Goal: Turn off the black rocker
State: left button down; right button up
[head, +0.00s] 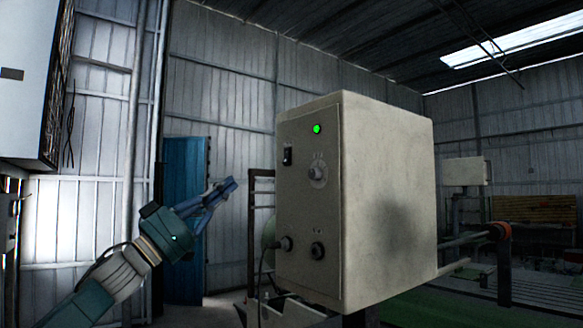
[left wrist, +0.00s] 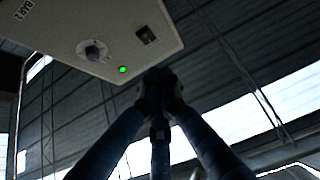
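The black rocker (head: 287,155) is a small switch on the upper left of the front panel of a cream box (head: 390,190). A lit green lamp (head: 316,128) is above and to its right. The rocker also shows in the left wrist view (left wrist: 146,35), where the panel appears upside down. My left gripper (head: 231,185) is left of the panel, apart from it and a little lower than the rocker. Its blue fingers meet at the tips in the left wrist view (left wrist: 160,88), with nothing seen between them. My right gripper is not in view.
A grey knob (head: 317,174) sits below the lamp, and two dark fittings (head: 317,250) are low on the panel, a cable at the left one. A blue door (head: 187,165) stands behind my left arm. A white cabinet (head: 32,75) hangs at upper left.

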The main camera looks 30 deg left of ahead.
aim_at(285, 152)
pick_arm(q)
jog(key=shift+s+d+r, duration=0.2)
jog(key=shift+d+r, duration=0.1)
jog(key=shift+r, duration=0.05)
jog(key=shift+r, duration=0.1)
jog(key=w+d+r+p, duration=0.1)
jog(key=w+p, duration=0.2)
jog(key=w+d+r+p, duration=0.2)
jog(key=w, duration=0.2)
jog(key=w+d+r+p, duration=0.1)
jog(key=w+r+p, duration=0.1)
jog(key=w+p, duration=0.1)
jog(key=shift+w+d+r+p, duration=0.25)
jog(key=shift+w+p, duration=0.1)
jog(key=shift+w, duration=0.2)
jog(key=shift+s, duration=0.1)
